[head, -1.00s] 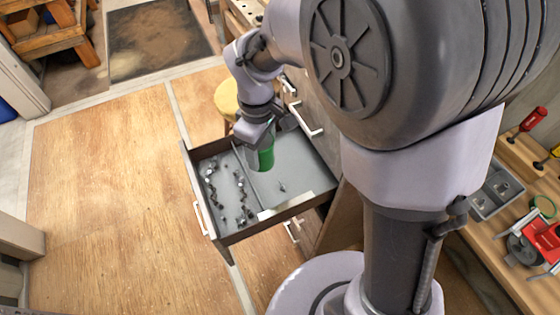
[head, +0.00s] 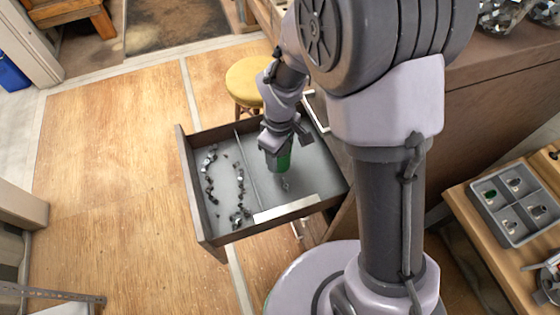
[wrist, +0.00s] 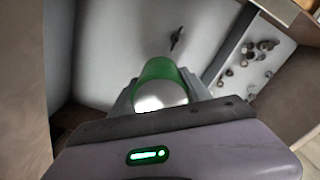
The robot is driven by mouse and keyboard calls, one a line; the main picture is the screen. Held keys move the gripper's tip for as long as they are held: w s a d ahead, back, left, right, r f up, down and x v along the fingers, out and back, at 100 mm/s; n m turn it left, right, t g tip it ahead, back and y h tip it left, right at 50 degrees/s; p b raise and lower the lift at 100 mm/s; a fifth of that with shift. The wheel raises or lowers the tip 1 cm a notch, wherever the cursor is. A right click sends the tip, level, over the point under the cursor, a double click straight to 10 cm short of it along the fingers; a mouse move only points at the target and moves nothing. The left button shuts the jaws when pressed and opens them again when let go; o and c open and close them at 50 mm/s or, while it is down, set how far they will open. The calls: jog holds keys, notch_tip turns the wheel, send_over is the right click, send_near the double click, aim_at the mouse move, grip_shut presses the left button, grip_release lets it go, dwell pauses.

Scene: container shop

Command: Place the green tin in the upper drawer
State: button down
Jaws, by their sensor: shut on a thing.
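The green tin (head: 283,163) is in my gripper (head: 280,152), over the right compartment of the open upper drawer (head: 216,240). My gripper is shut on the tin. In the wrist view the tin (wrist: 158,70) shows its green side and a pale round end between the fingers (wrist: 158,98). The drawer's grey floor lies close beyond it. I cannot tell whether the tin touches the floor.
A divider (head: 247,170) splits the drawer. Several small metal parts (head: 240,215) lie in the left compartment. A small dark piece (wrist: 177,38) lies on the floor near the tin. A yellow stool (head: 248,82) stands behind the drawer.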

jog(key=shift+f+b, duration=0.35)
jog(key=shift+f, duration=1.05)
jog(key=c, duration=0.5)
grip_release()
notch_tip(320, 180, up, 12)
jog(key=p, duration=0.5)
jog(key=shift+r, duration=0.2)
